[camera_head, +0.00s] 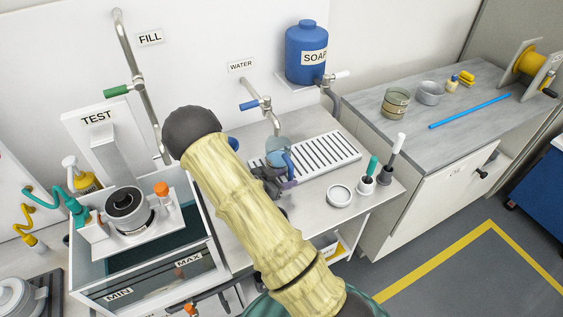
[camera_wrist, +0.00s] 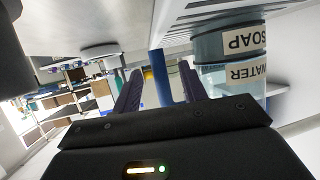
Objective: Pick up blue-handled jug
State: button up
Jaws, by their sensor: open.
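The clear jug (camera_head: 278,146) with a blue handle (camera_head: 291,164) stands on the left end of the slotted drain grate. In the wrist view, which is upside down, the jug (camera_wrist: 230,76) shows SOAP and WATER labels on its right-hand part of the picture. My gripper (camera_head: 273,184) is at the near side of the jug, low by the handle. In the wrist view its two dark fingers are apart, and the blue handle (camera_wrist: 161,78) shows in the gap between them. I cannot tell how deep the handle sits. My arm hides part of the counter.
The drain grate (camera_head: 325,155) lies right of the jug. A blue-lever water tap (camera_head: 266,107) is above it, and a blue soap tank (camera_head: 306,52) is behind. A round white dish (camera_head: 340,195) and two brush holders stand front right. An open tank (camera_head: 160,254) is left.

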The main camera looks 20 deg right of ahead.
jog(key=p+x, duration=0.1)
jog(key=x, duration=0.4)
jog(key=shift+a+f, duration=0.1)
jog(key=shift+f, duration=0.05)
grip_shut()
